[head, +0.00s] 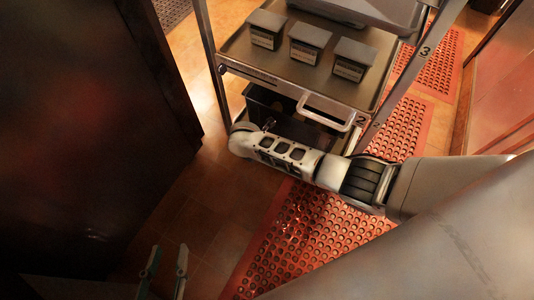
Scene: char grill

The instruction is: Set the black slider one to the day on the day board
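I see neither the black slider nor the day board clearly in the head view. My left gripper (169,252) is low at the left, over the dark floor area. Its two thin greenish fingers stand apart with nothing between them. My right arm comes in from the right and crosses in front of the cart's lower part. Its far end is by the cart's dark lower bin, and I cannot make out the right gripper there.
A metal cart (233,49) stands at the top middle, with several small labelled containers (306,46) and a white handle (327,112). A dark bin (262,100) sits below. A dark panel (80,130) fills the left. Red perforated mats (305,217) cover the tiled floor.

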